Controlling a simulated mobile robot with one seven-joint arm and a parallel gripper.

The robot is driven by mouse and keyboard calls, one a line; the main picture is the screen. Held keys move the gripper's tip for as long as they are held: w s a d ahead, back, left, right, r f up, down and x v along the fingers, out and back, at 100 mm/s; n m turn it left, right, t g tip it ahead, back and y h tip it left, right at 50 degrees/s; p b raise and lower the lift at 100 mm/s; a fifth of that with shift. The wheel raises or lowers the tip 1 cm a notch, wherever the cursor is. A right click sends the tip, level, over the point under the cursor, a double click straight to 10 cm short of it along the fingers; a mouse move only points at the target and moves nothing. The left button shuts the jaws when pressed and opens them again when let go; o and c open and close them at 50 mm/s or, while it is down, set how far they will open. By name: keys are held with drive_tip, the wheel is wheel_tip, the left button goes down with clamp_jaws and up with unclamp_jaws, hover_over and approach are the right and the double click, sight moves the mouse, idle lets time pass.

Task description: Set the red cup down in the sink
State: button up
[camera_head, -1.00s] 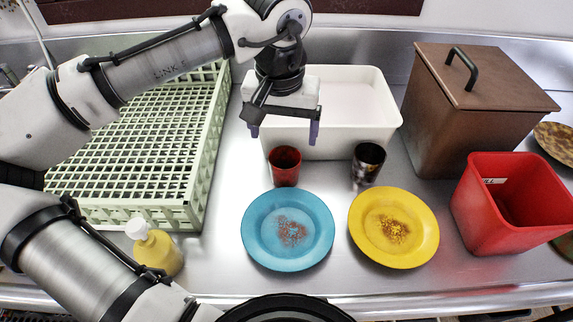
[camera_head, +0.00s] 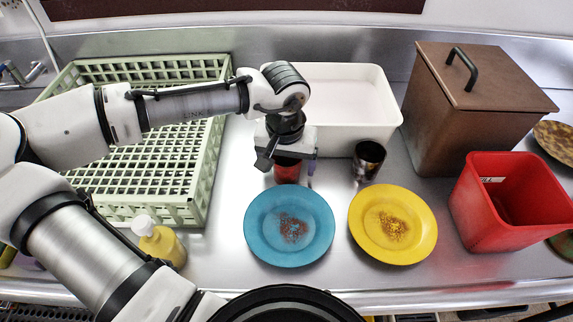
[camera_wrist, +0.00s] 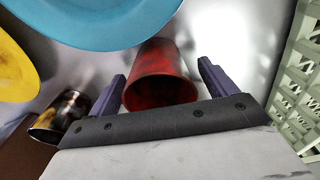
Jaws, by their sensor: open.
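The red cup (camera_head: 287,171) stands on the metal counter just behind the blue plate, partly hidden by my gripper in the head view. My gripper (camera_head: 290,180) is directly above and around it, pointing down. In the wrist view the red cup (camera_wrist: 160,78) lies between the two purple fingers of my gripper (camera_wrist: 166,84), with a gap on each side. The fingers are open and not closed on the cup. The sink is the white basin (camera_head: 392,112), or so it appears; it stands behind the cup.
A blue plate (camera_head: 262,240) and a yellow plate (camera_head: 425,235) with crumbs lie in front. A dark patterned cup (camera_head: 368,160) stands to the right. A green rack (camera_head: 200,190), a yellow soap bottle (camera_head: 163,247), a brown lidded box (camera_head: 440,130) and a red bin (camera_head: 478,205) stand around.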

drive_tip(key=c, duration=1.1)
drive_tip(key=shift+r, duration=0.15)
